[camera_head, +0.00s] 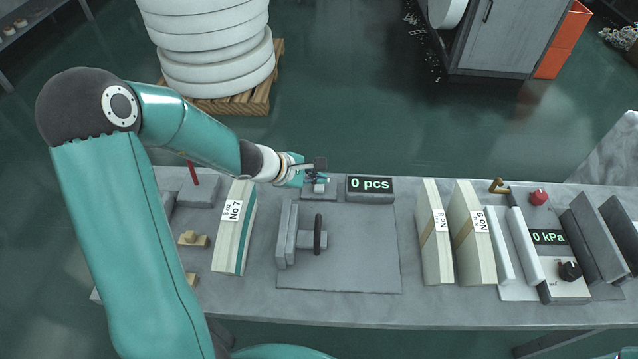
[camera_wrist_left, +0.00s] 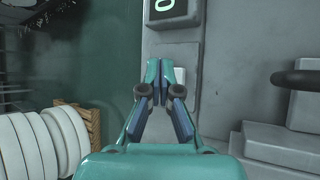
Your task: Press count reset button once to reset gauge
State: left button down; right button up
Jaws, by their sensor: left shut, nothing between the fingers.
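The count gauge (camera_head: 370,186) is a dark box reading "0 pcs" at the back of the table. Its lit display (camera_wrist_left: 163,5) shows partly at the top of the left wrist view. A small grey box (camera_head: 330,193) just left of the gauge carries a pale button (camera_head: 319,188), which also shows in the left wrist view (camera_wrist_left: 180,74), partly behind a finger. My left gripper (camera_head: 318,178) is shut and empty, with its fingertips (camera_wrist_left: 166,66) over or beside the button. I cannot tell whether they touch it. My right gripper is not in view.
A grey fixture with a dark handle (camera_head: 318,235) stands on a flat plate (camera_head: 370,265) in front of the gauge. A No7 block (camera_head: 235,227) stands to its left. More blocks (camera_head: 434,235) and a "0 kPa" panel (camera_head: 548,237) stand to the right.

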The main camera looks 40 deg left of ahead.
aim_at(317, 188)
pick_arm(q)
jog(key=shift+r, duration=0.1)
notch_tip(317, 188, up, 5)
jog(key=p, duration=0.4)
dwell(0.3)
dwell(0.8)
